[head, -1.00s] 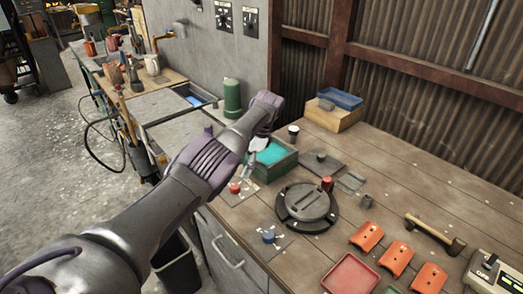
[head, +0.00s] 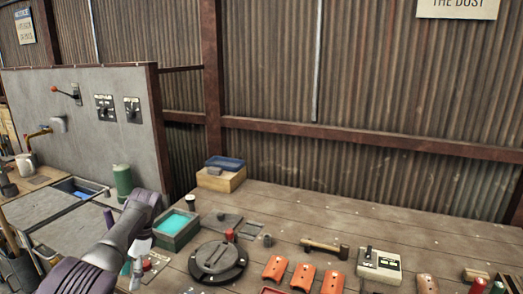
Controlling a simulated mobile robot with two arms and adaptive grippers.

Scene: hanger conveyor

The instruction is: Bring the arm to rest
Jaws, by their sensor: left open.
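My left arm comes in from the lower left and bends at its far end above the near left part of the workbench (head: 340,225). My left gripper (head: 136,274) hangs below that bend, small and partly hidden behind the arm. It is open, and I see nothing held in it. It is close to a small plate with a red knob (head: 147,265), left of the round dark lidded disc (head: 218,262). I cannot tell whether it touches anything. My right gripper is not in view.
A green box with turquoise contents (head: 176,226) stands just right of the arm. Orange brackets (head: 303,277), a hammer (head: 325,248) and a grey device (head: 379,266) lie to the right. A green cylinder (head: 122,181) stands behind. The bench's back middle is clear.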

